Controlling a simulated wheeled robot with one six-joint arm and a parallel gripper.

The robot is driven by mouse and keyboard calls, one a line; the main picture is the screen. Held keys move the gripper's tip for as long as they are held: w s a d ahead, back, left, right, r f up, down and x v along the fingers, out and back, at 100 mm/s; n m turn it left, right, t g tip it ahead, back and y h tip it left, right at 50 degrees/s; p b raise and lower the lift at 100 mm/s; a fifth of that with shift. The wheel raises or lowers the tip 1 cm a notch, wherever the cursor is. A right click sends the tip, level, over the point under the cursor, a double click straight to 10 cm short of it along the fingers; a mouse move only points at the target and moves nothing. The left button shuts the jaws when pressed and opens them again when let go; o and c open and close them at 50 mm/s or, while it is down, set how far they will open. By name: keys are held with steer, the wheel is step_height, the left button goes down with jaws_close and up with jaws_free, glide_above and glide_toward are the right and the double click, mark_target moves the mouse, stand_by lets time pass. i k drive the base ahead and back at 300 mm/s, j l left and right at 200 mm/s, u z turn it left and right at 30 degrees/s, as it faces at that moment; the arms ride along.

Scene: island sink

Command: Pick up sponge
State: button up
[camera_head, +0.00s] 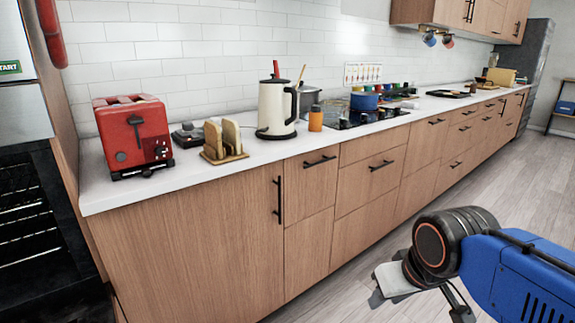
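I cannot make out a sponge anywhere in the head camera view. My blue arm reaches in from the lower right, with a dark round joint at its bend. Below that joint a pale flat part of my gripper (397,279) shows, over the floor in front of the cabinets and apart from the counter. I see nothing held.
A long white counter (234,170) runs along the tiled wall. On it stand a red toaster (133,135), a toast rack (222,141), a cream kettle (277,108), an orange jar (315,118) and a blue pot (364,101). The wooden floor (500,180) at right is clear.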

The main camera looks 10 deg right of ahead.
mark_target(412, 105)
steer(key=i+l+z, duration=0.15)
steer(key=i+z, duration=0.15)
steer(key=z, duration=0.15)
steer(key=i+z, duration=0.3)
steer(key=z, duration=0.2)
steer(key=i+z, duration=0.3)
steer(key=z, duration=0.15)
